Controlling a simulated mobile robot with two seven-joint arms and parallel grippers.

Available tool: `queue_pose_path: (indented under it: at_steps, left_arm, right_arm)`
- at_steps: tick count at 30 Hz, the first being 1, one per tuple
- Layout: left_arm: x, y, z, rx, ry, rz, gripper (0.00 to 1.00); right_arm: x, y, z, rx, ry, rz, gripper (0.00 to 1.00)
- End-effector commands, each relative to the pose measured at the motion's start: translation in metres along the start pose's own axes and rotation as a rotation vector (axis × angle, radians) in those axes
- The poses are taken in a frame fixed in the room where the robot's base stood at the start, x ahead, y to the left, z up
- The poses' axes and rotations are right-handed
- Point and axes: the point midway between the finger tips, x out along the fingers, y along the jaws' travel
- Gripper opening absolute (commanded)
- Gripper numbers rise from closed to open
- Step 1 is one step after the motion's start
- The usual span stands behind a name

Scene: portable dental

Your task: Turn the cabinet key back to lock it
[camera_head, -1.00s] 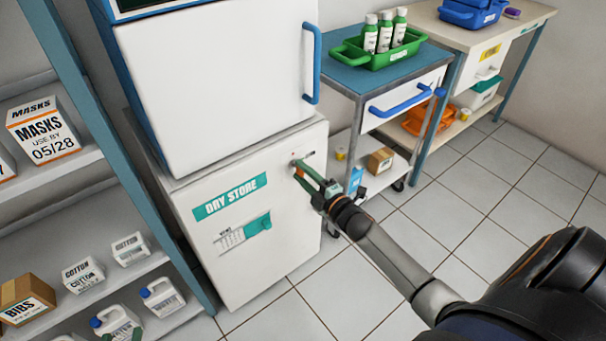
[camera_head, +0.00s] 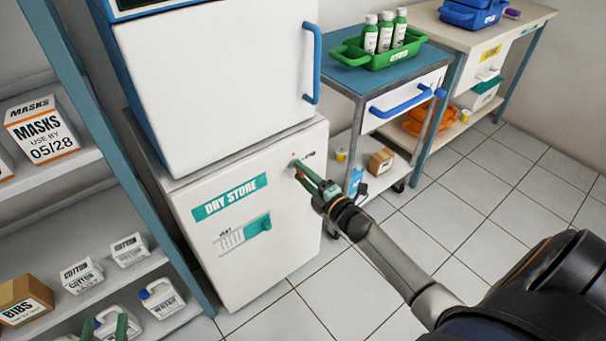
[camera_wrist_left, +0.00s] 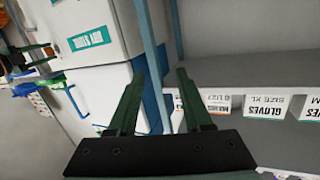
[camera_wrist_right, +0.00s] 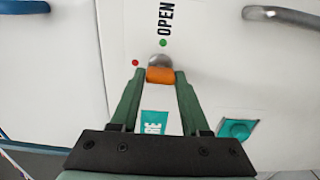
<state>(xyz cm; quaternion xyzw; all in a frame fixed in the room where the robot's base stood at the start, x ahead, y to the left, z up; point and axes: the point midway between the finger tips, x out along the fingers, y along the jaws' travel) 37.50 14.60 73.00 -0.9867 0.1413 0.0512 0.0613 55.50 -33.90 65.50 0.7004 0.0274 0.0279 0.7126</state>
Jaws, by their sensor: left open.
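The white cabinet (camera_head: 270,255), labelled DRY STORE, has its lock near the top right of its door. A red dot, a green dot and the word OPEN (camera_wrist_right: 166,18) mark the lock. The orange key (camera_wrist_right: 160,75) sits in the silver lock (camera_wrist_right: 159,60). My right gripper (camera_head: 301,172) is at the lock, its fingers touching both sides of the key; it also shows in the right wrist view (camera_wrist_right: 160,82). My left gripper (camera_wrist_left: 160,75) is open and empty. Its fingertips (camera_head: 110,328) just show at the bottom left of the head view, before the shelf.
A shelf rack (camera_head: 92,165) with boxes and bottles stands at the left. A blue-topped cart (camera_head: 385,72) with a green tray stands right of the cabinet. The tiled floor (camera_head: 480,215) in front is open.

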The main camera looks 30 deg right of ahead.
Motion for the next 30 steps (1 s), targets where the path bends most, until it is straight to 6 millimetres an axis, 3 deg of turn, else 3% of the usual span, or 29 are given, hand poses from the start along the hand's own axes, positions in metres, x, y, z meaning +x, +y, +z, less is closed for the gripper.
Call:
queue_pose_path:
  at_steps: [1, 6, 18, 30]
  left_arm:
    - [0.0, 0.0, 0.001, 0.0, -0.002, 0.0, 0.5]
    - [0.0, 0.0, 0.003, 0.0, -0.006, 0.001, 0.5]
    - [0.0, 0.001, 0.006, -0.007, -0.028, 0.002, 0.5]
    - [-0.021, 0.018, 0.086, -0.102, -0.349, 0.024, 0.5]
  right_arm:
    - [0.0, 0.0, 0.0, 0.0, 0.0, 0.0, 0.53]
    - [0.0, 0.0, 0.0, 0.001, 0.0, 0.0, 0.72]
    - [-0.01, 0.0, 0.0, 0.003, -0.001, -0.002, 0.72]
    - [-0.085, 0.0, 0.0, 0.003, -0.001, -0.003, 0.72]
